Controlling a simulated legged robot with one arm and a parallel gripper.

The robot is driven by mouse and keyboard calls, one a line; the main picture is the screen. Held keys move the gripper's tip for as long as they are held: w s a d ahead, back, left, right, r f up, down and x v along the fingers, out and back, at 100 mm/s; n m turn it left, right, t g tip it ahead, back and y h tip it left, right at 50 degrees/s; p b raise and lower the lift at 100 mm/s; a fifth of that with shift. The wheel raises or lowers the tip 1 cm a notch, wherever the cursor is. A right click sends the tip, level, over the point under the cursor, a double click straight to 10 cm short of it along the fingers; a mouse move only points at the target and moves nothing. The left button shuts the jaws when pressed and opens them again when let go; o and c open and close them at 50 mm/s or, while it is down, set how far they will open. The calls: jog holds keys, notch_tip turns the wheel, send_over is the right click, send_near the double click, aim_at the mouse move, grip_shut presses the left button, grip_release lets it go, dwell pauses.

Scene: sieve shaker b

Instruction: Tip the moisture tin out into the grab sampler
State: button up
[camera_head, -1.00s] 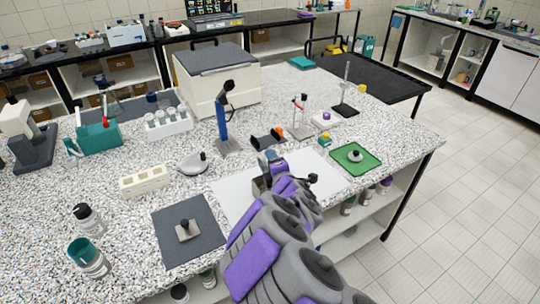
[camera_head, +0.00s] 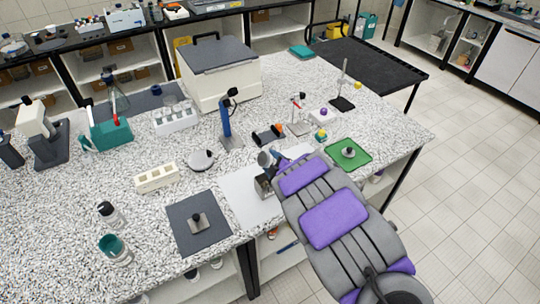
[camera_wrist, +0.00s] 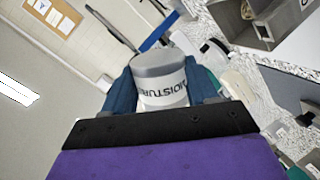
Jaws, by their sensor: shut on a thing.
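My gripper (camera_wrist: 160,85) has blue fingers shut on the moisture tin (camera_wrist: 160,75), a grey and white round tin with dark lettering. In the wrist view the tin sits between the fingers; its contents do not show. In the head view the gripper (camera_head: 268,158) is over the white sheet, partly hidden by my purple and grey arm. A grey metal open-topped box, apparently the grab sampler (camera_head: 263,185), stands on the sheet just below the gripper in the picture. It also shows, apart from the tin, at upper right in the wrist view (camera_wrist: 268,22).
A dark mat (camera_head: 180,238) with a knobbed block lies left of the box. A green tray (camera_head: 362,158) lies right. A blue stand (camera_head: 225,118), a round pan (camera_head: 201,160) and a white rack (camera_head: 157,178) stand behind.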

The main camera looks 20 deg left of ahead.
jog(key=r+m+g+y+p, duration=0.1)
jog(key=m+p, duration=0.1)
jog(key=p, duration=0.4)
jog(key=shift+d+r+m, duration=0.1)
jog(key=shift+r+m, duration=0.05)
jog(key=shift+m, duration=0.15)
jog(key=m+p, duration=0.1)
jog(key=p, duration=0.1)
jog(key=r+m+y+p, duration=0.1)
jog(key=p, duration=0.2)
jog(key=shift+g, duration=0.4)
jog(key=shift+r+m+y+p, duration=0.2)
jog(key=shift+m+y+p, duration=0.1)
jog(key=shift+m+p, duration=0.75)
jog(key=shift+r+m+y+p, duration=0.1)
jog(key=shift+m+y+p, duration=0.4)
jog(key=shift+m+p, duration=0.5)
